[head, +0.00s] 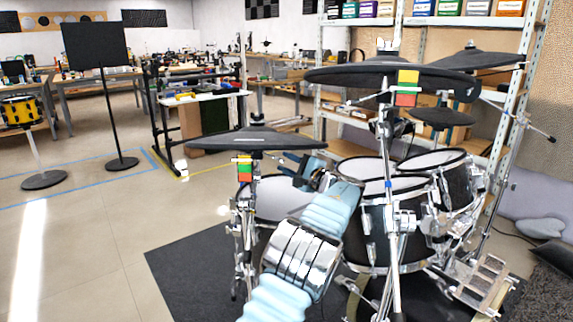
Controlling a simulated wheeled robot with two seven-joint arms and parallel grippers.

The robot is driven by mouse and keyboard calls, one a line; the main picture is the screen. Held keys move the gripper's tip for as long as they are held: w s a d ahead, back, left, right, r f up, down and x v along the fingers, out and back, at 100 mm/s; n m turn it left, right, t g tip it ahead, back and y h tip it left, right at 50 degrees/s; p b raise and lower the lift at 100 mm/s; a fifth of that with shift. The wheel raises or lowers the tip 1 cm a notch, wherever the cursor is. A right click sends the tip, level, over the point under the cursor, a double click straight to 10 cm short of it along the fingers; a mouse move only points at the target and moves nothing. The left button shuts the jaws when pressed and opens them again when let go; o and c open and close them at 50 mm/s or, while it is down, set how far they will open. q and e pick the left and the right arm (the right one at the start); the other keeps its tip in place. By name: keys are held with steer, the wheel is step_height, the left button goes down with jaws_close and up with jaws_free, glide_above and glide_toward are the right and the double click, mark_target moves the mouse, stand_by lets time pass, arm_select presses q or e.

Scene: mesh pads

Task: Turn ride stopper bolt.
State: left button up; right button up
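A drum kit fills the right half of the head view. The large dark cymbal (340,76) at the upper right looks like the ride, and a small light-coloured fitting (388,47) stands upright at its centre, probably the stopper bolt. A smaller dark cymbal (220,140) sits lower on the left, with its own fitting (257,117) on top. My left gripper (284,165) is below and right of the left cymbal, over the drums, well below the large cymbal. Its fingers are small and dark, and their opening is unclear. My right gripper is not in view.
Several drums (410,184) stand close under the cymbals, with chrome stands (393,250) between them. A yellow drum (20,110) and a black music stand (97,47) are at the left. Shelving (322,95) stands behind the kit.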

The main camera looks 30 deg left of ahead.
arm_select(q)
steer(key=b+v, duration=0.1)
steer(key=v, duration=0.6)
steer(key=shift+s, duration=0.15)
